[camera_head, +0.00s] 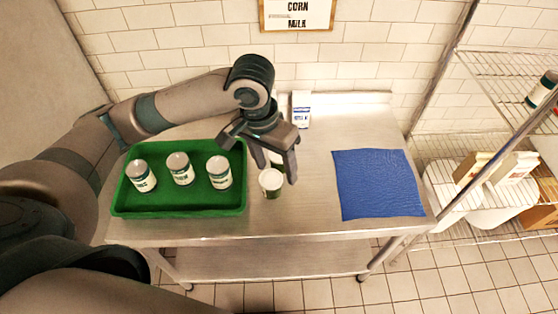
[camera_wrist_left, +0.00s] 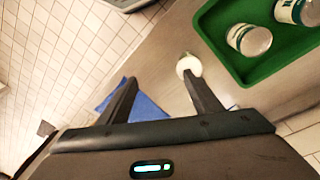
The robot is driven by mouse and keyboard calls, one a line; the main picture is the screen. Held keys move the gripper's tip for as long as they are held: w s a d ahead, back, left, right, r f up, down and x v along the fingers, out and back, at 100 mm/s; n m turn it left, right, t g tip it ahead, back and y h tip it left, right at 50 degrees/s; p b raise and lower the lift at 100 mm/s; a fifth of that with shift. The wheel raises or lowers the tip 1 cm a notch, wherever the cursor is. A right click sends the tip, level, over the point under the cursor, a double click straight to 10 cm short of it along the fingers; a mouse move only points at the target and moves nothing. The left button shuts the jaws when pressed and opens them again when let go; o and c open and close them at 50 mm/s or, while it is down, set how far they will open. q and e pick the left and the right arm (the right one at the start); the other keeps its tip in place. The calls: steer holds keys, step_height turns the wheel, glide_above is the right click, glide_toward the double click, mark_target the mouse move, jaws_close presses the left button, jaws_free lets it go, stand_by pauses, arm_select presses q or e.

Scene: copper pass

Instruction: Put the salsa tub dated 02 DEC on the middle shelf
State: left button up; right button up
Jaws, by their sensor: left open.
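The dates are too small to read. My left gripper (camera_head: 278,172) is open above and around the area of this lone tub, apparently empty. The wire shelving (camera_head: 482,143) stands at the right. My right gripper is not in view.
The green tray (camera_head: 180,211) lies on the left of the steel table (camera_head: 300,205), and a blue cloth (camera_head: 377,183) lies on the right. A small white and blue carton (camera_head: 301,110) stands at the back. The shelves hold a tub (camera_head: 541,92), boxes and white bins.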

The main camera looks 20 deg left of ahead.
arm_select(q)
steer(key=s+d+f+m+t+h, duration=0.1)
steer(key=s+d+f+h, duration=0.15)
steer(key=d+f, duration=0.2)
steer(key=s+d+f+t+h, duration=0.1)
steer(key=s+d+f, duration=0.2)
steer(key=f, duration=0.3)
steer(key=s+a+f+n+t+y, duration=0.1)
steer(key=s+a+f+y, duration=0.3)
steer(key=s+a+f, duration=0.8)
step_height(320, 180, down, 32)
steer(key=s+d+b, duration=0.1)
steer(key=d+b, duration=0.1)
steer(key=b, duration=0.4)
steer(key=s+f+b, duration=0.2)
steer(key=s+f, duration=0.4)
steer(key=f, duration=0.3)
steer(key=s+a+f+b, duration=0.1)
steer(key=s+f+b, duration=0.1)
steer(key=s+f, duration=0.4)
step_height(320, 180, down, 4)
steer(key=shift+a+f, duration=0.15)
steer(key=shift+a, duration=0.1)
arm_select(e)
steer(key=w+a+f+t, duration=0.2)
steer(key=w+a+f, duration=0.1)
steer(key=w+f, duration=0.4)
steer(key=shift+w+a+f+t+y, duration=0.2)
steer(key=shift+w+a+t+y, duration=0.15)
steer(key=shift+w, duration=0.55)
